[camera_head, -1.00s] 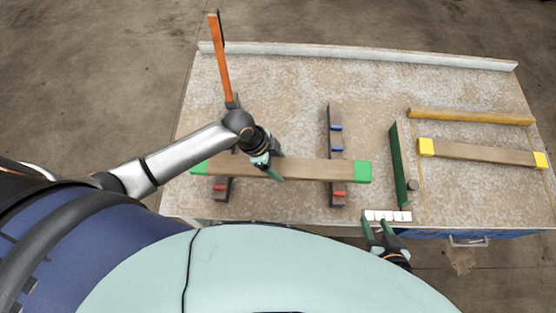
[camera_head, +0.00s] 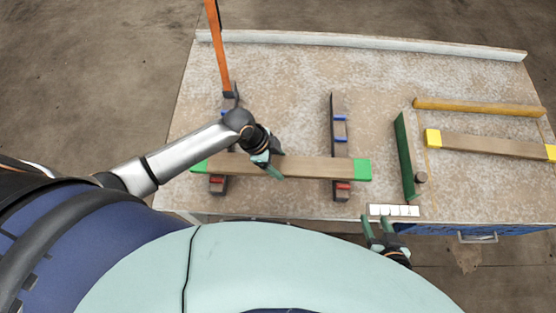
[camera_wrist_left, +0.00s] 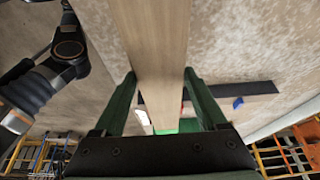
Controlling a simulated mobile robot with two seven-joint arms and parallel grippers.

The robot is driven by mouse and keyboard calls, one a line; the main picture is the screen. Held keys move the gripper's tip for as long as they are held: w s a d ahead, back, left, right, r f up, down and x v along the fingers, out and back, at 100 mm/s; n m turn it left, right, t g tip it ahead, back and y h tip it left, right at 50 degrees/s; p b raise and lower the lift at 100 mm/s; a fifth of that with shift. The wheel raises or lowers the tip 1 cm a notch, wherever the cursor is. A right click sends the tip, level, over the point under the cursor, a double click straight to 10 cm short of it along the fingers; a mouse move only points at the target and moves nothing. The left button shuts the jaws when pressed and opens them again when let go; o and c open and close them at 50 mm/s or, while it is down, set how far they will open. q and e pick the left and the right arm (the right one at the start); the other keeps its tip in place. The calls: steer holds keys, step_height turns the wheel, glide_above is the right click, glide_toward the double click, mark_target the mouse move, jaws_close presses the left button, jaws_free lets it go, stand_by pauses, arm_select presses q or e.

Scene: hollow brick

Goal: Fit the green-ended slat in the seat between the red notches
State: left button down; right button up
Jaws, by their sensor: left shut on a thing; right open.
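The green-ended slat (camera_head: 310,168) lies crosswise over two dark notched bars, a left one (camera_head: 218,192) and a right one (camera_head: 338,104). My left gripper (camera_head: 270,170) is shut on it left of its middle; the left wrist view shows the slat (camera_wrist_left: 155,45) between the fingers (camera_wrist_left: 165,95). Red marks show on the left bar (camera_head: 217,180) and right bar (camera_head: 343,186), just in front of the slat. Whether the slat touches the bars or hovers is unclear. My right gripper (camera_head: 378,232) is open and empty by the table's front edge.
Blue marks (camera_head: 340,138) sit farther back on the right bar. A green board (camera_head: 403,155) stands right of it, near a small round peg (camera_head: 421,177) and white blocks (camera_head: 393,210). A yellow-ended slat (camera_head: 490,146) and a yellow bar (camera_head: 480,106) lie at right.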

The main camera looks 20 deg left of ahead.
arm_select(q)
steer(key=shift+f+b, duration=0.9)
steer(key=shift+f, duration=0.4)
stand_by(0.4)
jaws_free()
steer(key=p+v, duration=0.1)
steer(key=v, duration=1.1)
steer(key=shift+a+r+p, duration=0.15)
steer(key=shift+r+p, duration=0.1)
steer(key=shift+p, duration=0.15)
